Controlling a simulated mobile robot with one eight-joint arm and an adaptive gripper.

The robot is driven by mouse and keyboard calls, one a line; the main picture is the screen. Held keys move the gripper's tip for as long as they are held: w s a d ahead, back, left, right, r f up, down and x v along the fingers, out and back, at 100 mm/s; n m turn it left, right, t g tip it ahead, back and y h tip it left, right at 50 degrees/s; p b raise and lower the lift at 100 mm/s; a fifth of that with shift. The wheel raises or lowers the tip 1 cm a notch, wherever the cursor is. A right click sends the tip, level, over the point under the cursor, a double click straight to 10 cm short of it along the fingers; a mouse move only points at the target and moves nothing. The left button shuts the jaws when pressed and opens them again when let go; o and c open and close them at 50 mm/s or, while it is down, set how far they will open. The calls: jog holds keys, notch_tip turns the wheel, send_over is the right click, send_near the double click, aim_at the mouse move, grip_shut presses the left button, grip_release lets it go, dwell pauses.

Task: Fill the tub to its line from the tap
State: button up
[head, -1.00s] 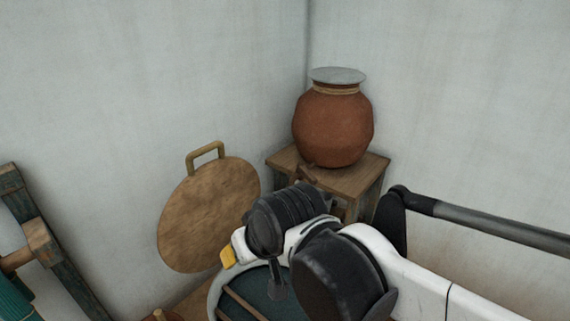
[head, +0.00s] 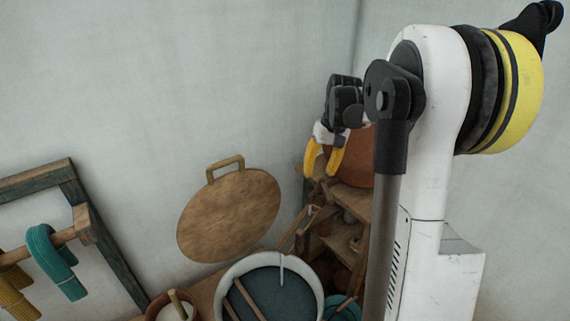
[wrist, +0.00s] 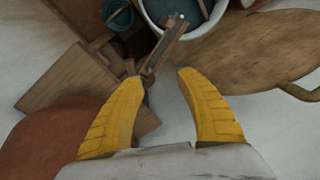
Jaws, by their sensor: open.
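The round tub (head: 229,277) has a pale rim and a dark teal inside, with wooden sticks across it and a thin pale upright mark at its far wall. Its rim also shows at the top of the wrist view (wrist: 151,17). My gripper (head: 321,174) is open and empty, fingers pointing down in front of the clay pot (head: 352,162). In the wrist view a small brown piece, perhaps the tap (wrist: 148,79), lies between and beyond the fingertips (wrist: 158,75). I cannot tell whether water runs or how high it stands.
A narrow wooden chute (wrist: 165,45) leads from near the pot's stand (wrist: 70,88) towards the tub. A round wooden lid (head: 230,215) leans on the wall. Small bowls flank the tub: brown (head: 158,308), teal (head: 343,308). A frame with yarn (head: 52,262) stands left.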

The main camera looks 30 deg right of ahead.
jog(key=p, duration=0.2)
send_near(330, 195)
jog(key=shift+m+g+y, duration=0.3)
jog(key=shift+g+y, duration=0.1)
jog(key=f+b, duration=0.1)
jog(key=f, duration=0.2)
jog(key=w+f, duration=0.1)
jog(key=f, duration=0.3)
jog(key=a+f+b, duration=0.1)
jog(key=f, duration=0.2)
jog(key=shift+w+f+b, duration=0.15)
jog(key=shift+w+b, duration=0.15)
jog(key=shift+w, duration=0.05)
grip_shut()
